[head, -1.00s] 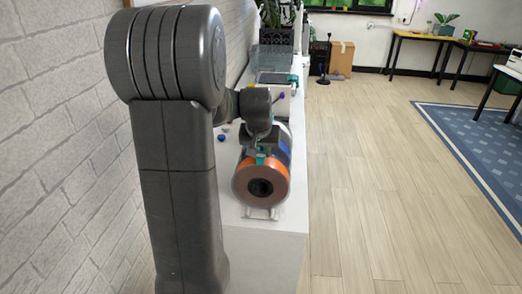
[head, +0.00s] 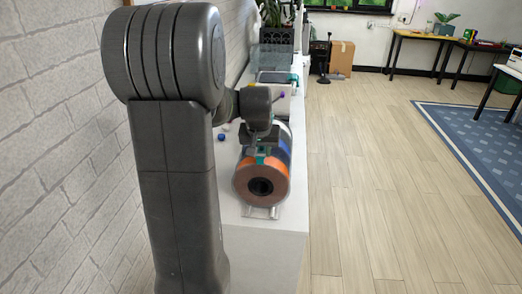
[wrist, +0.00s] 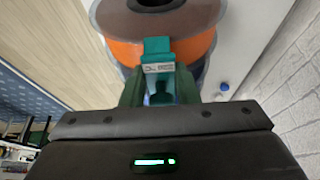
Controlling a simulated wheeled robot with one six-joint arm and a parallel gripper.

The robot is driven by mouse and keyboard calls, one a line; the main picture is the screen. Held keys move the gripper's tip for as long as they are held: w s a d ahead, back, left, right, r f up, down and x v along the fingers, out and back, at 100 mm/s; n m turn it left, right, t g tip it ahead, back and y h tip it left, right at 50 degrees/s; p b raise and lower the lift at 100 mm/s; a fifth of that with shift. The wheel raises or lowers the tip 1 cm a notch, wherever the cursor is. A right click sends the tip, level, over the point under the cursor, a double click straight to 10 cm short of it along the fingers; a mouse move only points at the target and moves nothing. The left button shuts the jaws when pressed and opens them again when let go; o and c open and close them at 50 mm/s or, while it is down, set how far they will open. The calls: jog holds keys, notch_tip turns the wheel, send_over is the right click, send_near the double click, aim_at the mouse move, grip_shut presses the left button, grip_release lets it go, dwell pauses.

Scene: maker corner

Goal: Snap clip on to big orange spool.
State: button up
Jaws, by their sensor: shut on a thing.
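The big orange spool (head: 247,172) lies on its side in a clear rack (head: 262,212) on the white counter, at the front of a row of spools, its round brown face toward me. In the wrist view its orange winding (wrist: 125,50) shows below the face. A teal clip (wrist: 158,52) is between the fingers of my gripper (wrist: 160,88), which is shut on it. The clip overlaps the spool's near rim in the wrist view; I cannot tell whether it is seated on it. In the head view my gripper (head: 262,150) is right above the spool.
A blue spool (head: 284,142) sits behind the orange one. Small balls, one blue (head: 221,138), lie on the counter (head: 232,207) to the left. A brick wall (head: 60,150) runs along the left. Open wooden floor (head: 350,180) lies to the right.

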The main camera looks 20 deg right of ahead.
jog(key=shift+f+b, duration=0.5)
jog(key=shift+f, duration=0.15)
